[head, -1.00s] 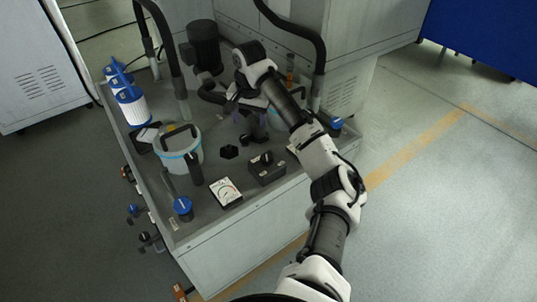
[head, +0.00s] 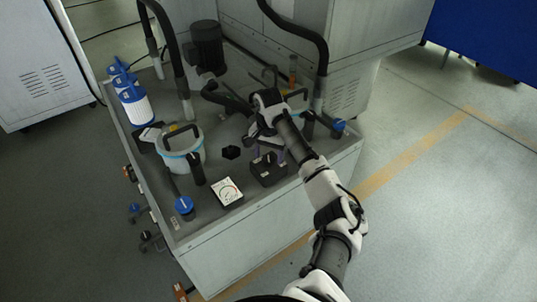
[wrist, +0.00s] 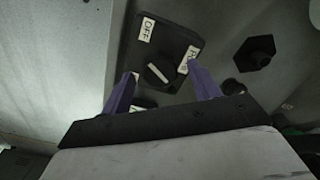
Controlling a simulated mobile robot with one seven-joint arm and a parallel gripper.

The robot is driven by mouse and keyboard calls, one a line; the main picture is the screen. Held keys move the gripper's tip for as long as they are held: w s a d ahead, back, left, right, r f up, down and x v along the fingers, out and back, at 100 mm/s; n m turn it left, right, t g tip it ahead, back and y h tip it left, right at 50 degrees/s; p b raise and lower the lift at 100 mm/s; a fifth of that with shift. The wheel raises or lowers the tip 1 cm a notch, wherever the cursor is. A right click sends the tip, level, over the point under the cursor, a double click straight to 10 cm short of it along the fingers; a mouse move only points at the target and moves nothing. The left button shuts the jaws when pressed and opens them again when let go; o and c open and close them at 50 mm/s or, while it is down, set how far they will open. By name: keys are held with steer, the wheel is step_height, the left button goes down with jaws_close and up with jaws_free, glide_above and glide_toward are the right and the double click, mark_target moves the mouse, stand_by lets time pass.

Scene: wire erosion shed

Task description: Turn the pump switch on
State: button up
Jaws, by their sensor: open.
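The pump switch is a black box (head: 268,172) on the tank top, near its front right edge. In the wrist view the black switch plate (wrist: 172,32) carries a round knob (wrist: 160,72) with a white pointer bar, slanting from upper left to lower right. An OFF label (wrist: 147,29) is at its upper left, and a partly hidden white label (wrist: 187,59) is at its right. My gripper (head: 268,157) is over the box. In the wrist view the purple fingers of my gripper (wrist: 162,80) are spread either side of the knob, with nothing held; contact cannot be told.
A white dial gauge (head: 227,191) lies left of the box, and a black hex knob (head: 231,152) is behind it. A clear filter housing (head: 182,150), a blue-capped valve (head: 184,205) and black hoses (head: 322,50) stand around. Open floor lies to the right.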

steer(key=shift+f, duration=0.35)
steer(key=c, duration=1)
steer(key=shift+o, duration=0.2)
steer(key=shift+r+n+p, duration=0.1)
steer(key=shift+n+p, duration=0.25)
steer(key=shift+n, duration=0.05)
steer(key=shift+n+p, duration=0.6)
steer(key=shift+n, duration=0.3)
steer(key=n+p, duration=0.1)
steer(key=n, duration=0.2)
steer(key=shift+n+p, duration=0.3)
steer(key=shift+p, duration=0.05)
steer(key=n+p, duration=0.1)
steer(key=n, duration=0.4)
steer(key=shift+n+p, duration=0.3)
steer(key=shift+p, duration=0.05)
